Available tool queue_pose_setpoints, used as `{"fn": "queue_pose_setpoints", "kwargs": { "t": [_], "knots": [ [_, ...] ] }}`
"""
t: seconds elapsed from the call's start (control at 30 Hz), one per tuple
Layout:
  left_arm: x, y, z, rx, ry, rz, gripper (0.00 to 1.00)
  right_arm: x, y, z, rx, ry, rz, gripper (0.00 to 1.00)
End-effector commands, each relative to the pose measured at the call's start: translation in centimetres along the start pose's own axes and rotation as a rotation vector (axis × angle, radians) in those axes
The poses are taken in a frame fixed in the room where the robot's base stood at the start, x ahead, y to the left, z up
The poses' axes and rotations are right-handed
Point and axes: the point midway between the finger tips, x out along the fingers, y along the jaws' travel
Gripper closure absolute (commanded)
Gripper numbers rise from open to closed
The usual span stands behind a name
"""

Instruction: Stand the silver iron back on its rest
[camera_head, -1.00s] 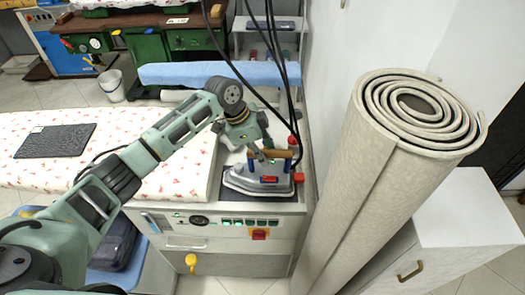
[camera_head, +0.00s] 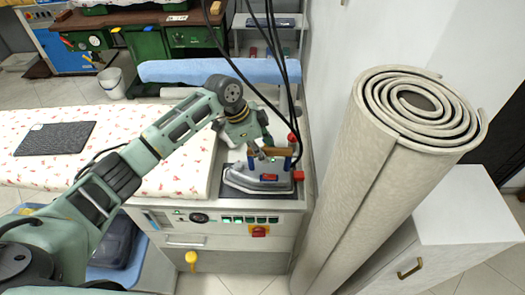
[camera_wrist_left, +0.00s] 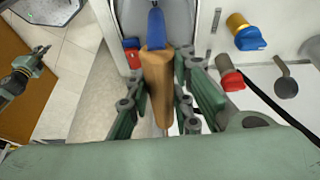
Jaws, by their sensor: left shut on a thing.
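The silver iron (camera_head: 240,177) is at the right end of the ironing table, over a dark rest plate (camera_head: 264,192). It looks roughly level; whether its sole touches the plate is hard to tell. Its wooden handle (camera_head: 285,153) sits on blue posts, with red parts at its right end. My left gripper (camera_head: 262,151) comes down from the upper left and is shut on the handle. In the left wrist view, the handle (camera_wrist_left: 157,85) lies lengthwise between the fingers, with a blue post (camera_wrist_left: 156,30) at its far end.
Black cables (camera_head: 270,60) hang down close behind the gripper. A tall rolled beige carpet (camera_head: 360,180) stands just right of the table. A dark flat pad (camera_head: 54,138) lies on the flowered cover (camera_head: 120,120). A control panel (camera_head: 245,219) faces the front.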

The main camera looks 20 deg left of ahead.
Motion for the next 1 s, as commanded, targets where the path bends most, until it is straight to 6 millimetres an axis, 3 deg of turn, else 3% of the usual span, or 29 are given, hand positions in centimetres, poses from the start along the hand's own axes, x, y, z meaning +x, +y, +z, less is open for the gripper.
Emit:
{"fn": "queue_pose_setpoints", "kwargs": {
  "t": [1.0],
  "knots": [
    [0.46,-0.31,-0.17,0.005,0.013,-0.010,1.00,0.22,0.24,0.08,-0.001,-0.001,0.003,1.00]
  ]
}}
